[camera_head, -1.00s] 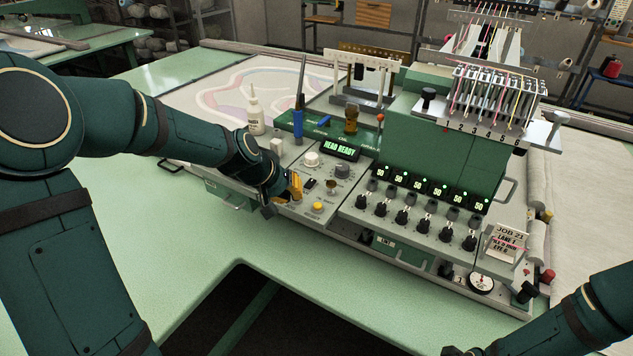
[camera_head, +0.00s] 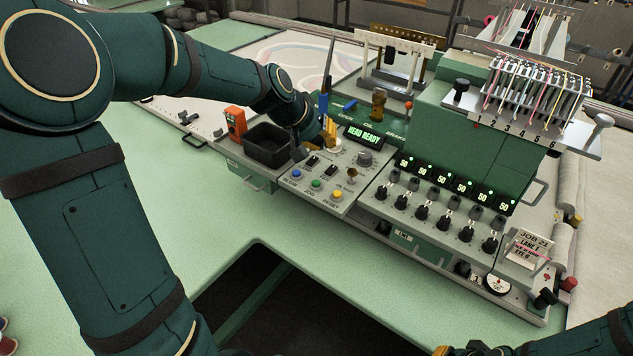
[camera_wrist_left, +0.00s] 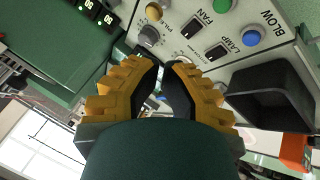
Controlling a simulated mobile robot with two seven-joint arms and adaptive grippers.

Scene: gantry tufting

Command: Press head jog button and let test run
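The green button (camera_head: 316,183), with a small label that appears to read JOG, sits on the grey control panel between a blue button (camera_head: 297,174) and a yellow button (camera_head: 336,195). The green button (camera_wrist_left: 221,5) and blue button (camera_wrist_left: 250,38) also show in the left wrist view. The display (camera_head: 364,137) reads HEAD READY. My left gripper (camera_head: 331,134) is at the back of the panel by a white knob (camera_head: 334,147), away from the buttons. Its fingers (camera_wrist_left: 166,66) are a little apart, with nothing clearly held. My right gripper (camera_head: 474,350) is mostly cut off at the bottom edge.
A black bin (camera_head: 268,145) and an orange device (camera_head: 235,122) stand left of the panel. Several black knobs (camera_head: 421,212) line the machine's front. A job card (camera_head: 528,247) stands at right. The green table is clear in front, with a dark cut-out below.

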